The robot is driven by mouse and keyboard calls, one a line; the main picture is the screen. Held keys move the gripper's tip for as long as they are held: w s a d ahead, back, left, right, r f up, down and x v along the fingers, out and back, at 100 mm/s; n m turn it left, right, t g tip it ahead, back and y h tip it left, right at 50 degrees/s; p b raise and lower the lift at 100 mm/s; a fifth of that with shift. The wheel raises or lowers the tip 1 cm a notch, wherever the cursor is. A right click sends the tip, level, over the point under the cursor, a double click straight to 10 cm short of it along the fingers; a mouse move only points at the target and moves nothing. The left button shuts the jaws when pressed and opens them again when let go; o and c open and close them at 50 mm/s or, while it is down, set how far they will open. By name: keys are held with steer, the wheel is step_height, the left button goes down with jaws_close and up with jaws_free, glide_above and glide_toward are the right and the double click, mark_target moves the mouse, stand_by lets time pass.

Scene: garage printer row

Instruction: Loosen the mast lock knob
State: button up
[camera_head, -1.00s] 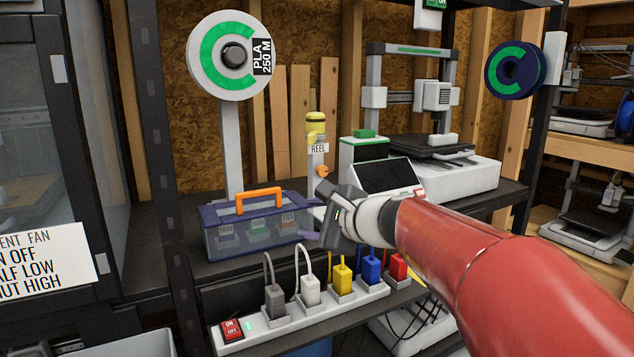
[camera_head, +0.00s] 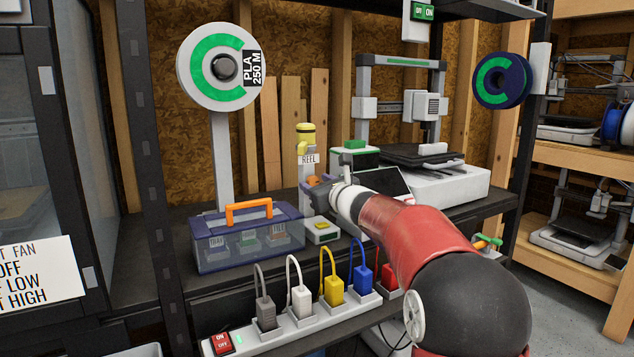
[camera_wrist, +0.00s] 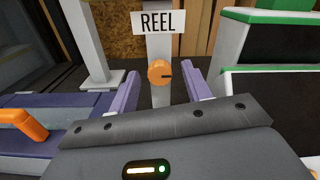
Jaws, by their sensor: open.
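The mast lock knob (camera_wrist: 159,73) is a round orange knob with a dark slot pointing right. It sits on the front of a grey mast (camera_wrist: 160,45) under a white REEL label. In the head view the knob (camera_head: 312,180) is partly covered by my gripper (camera_head: 319,186). In the wrist view the two purple fingers of my gripper (camera_wrist: 161,76) are open, one to the left and one to the right of the knob. Gaps show between the fingers and the knob. The mast in the head view (camera_head: 304,172) has a yellow top.
A blue clear box (camera_head: 205,258) with an orange handle stands left of the mast. A white printer (camera_head: 450,185) stands to the right. A power strip (camera_head: 290,330) with several coloured plugs runs along the shelf front. A white spool (camera_head: 192,70) hangs upper left.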

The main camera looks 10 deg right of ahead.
steer(key=shift+w+a, duration=0.1)
steer(key=shift+w, duration=0.1)
steer(key=shift+c, duration=0.4)
steer(key=c, duration=0.9)
